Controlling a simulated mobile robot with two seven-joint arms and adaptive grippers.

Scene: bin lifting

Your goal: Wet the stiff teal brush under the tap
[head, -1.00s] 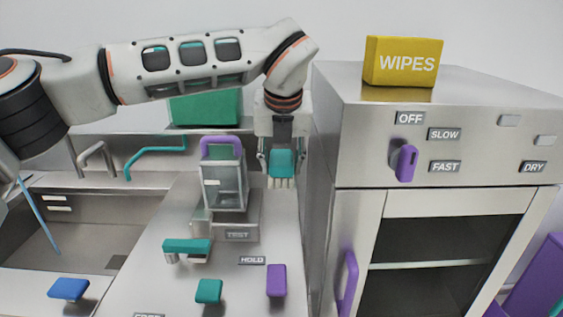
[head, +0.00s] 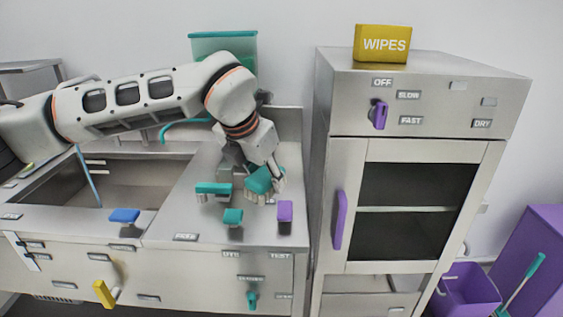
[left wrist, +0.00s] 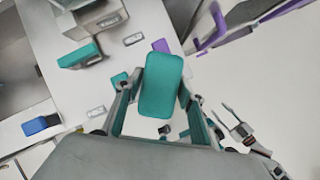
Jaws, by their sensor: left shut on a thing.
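My left gripper (head: 257,176) is shut on a teal brush (head: 262,182) with pale bristles and holds it tilted above the right part of the counter. The left wrist view shows the teal back of this brush (left wrist: 161,84) between the fingers. A second teal brush (head: 213,188) with pale bristles is just left of it. I cannot tell by sight which is stiffer. A teal tap (head: 187,122) curves at the back of the sink (head: 135,187), partly hidden behind my left arm.
Teal (head: 233,216), purple (head: 285,209) and blue (head: 124,215) pieces stand near the counter's front edge. A steel cabinet (head: 345,150) with a purple handle rises close on the right. A thin blue rod (head: 88,177) leans in the sink.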

